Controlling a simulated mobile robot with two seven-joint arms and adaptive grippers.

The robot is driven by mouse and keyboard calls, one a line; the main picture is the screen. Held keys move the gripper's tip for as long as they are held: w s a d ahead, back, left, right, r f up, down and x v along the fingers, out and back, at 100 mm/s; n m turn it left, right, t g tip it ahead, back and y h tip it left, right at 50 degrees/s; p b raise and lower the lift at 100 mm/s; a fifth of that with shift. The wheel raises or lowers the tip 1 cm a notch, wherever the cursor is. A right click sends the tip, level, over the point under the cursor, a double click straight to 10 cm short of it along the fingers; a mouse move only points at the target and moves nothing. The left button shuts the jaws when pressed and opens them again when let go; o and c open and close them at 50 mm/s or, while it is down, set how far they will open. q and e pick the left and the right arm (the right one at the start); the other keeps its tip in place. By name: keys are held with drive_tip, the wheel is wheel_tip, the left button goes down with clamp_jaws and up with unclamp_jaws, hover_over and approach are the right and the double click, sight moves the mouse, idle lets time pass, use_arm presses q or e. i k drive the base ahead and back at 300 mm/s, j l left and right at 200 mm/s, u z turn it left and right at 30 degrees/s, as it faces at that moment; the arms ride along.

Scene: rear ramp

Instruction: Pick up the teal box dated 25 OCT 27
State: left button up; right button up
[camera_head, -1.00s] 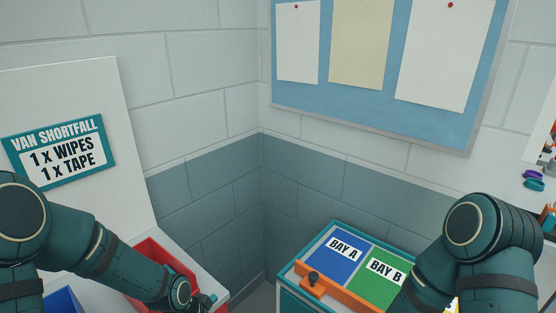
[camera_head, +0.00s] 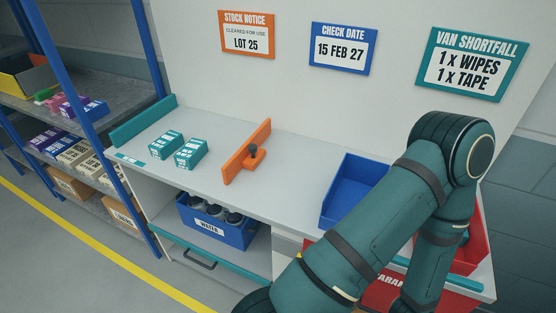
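Two small teal boxes with white labels stand close together on the left part of the light grey counter (camera_head: 290,165): a left teal box (camera_head: 166,145) and a right teal box (camera_head: 191,152). The print on their labels is too small to read, so I cannot tell which one bears 25 OCT 27. My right gripper is out of view.
An orange divider (camera_head: 240,158) with a black knob stands right of the boxes. A blue bin (camera_head: 335,213) and a red bin (camera_head: 478,255) are farther right. A sign (camera_head: 343,49) reads 15 FEB 27. Blue-posted shelving (camera_head: 70,80) holds boxes at left.

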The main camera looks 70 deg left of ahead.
sight(195, 149)
drive_tip(key=k+l+u, duration=0.1)
drive_tip(key=u, duration=1.1)
drive_tip(key=i+j+u, duration=0.1)
drive_tip(key=u, duration=0.35)
drive_tip(key=i+j+u, duration=0.1)
drive_tip(key=u, duration=0.4)
drive_tip(key=i+j+u, duration=0.15)
drive_tip(key=u, duration=0.3)
